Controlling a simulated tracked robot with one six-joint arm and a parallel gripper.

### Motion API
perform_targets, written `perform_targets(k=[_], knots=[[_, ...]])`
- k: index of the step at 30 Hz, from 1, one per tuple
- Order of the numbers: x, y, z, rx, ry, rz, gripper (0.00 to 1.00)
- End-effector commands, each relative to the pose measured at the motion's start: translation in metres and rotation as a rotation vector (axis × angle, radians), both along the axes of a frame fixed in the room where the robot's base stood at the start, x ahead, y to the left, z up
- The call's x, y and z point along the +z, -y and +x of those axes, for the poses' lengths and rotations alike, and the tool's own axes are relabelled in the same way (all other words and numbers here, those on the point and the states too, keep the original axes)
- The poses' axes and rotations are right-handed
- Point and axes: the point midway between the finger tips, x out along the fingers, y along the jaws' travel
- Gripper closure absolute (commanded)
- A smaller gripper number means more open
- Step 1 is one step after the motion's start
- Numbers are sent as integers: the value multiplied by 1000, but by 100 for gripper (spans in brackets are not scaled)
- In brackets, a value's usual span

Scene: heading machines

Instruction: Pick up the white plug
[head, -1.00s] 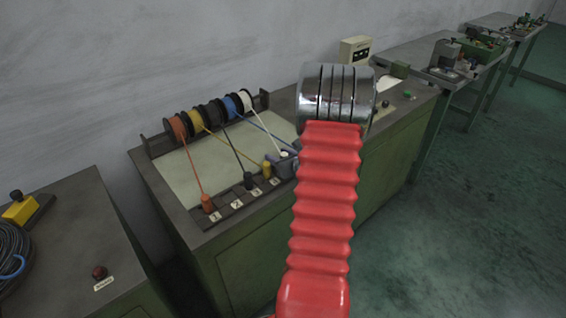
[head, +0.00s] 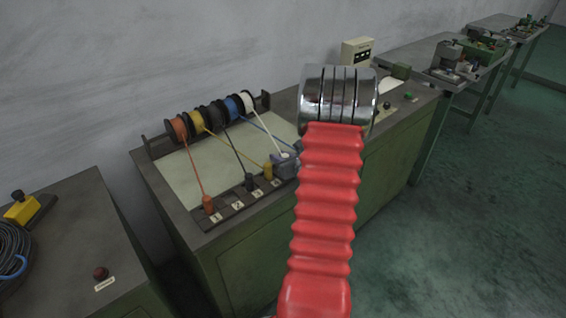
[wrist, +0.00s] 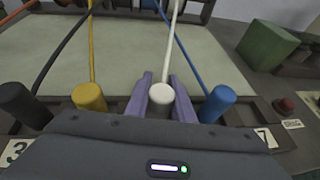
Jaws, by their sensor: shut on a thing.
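The white plug (wrist: 160,99) with its white cord is in the middle of the wrist view, between the two purple fingers of my gripper (wrist: 161,94). My gripper is shut on it. The plug is upright in the row between the yellow plug (wrist: 89,98) and the blue plug (wrist: 217,103). Whether it is clear of its socket is hidden by the gripper body.
A black plug (wrist: 20,104) stands left of the yellow one. An orange plug (head: 208,204) is at the row's left end. Coloured spools (head: 212,116) stand at the bench's back. A green block (wrist: 267,48) and a red button (wrist: 284,105) are to the right.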

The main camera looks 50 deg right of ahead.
Motion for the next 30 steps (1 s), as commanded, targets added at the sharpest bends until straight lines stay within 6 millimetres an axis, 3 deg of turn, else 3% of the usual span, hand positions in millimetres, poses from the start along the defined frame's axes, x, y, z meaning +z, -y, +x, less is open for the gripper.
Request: perform_targets(k=[10,24,30], knots=[[15,0,0,-1,0,-2,100],[84,0,0,1,2,-4,100],[99,0,0,0,1,-1,100]])
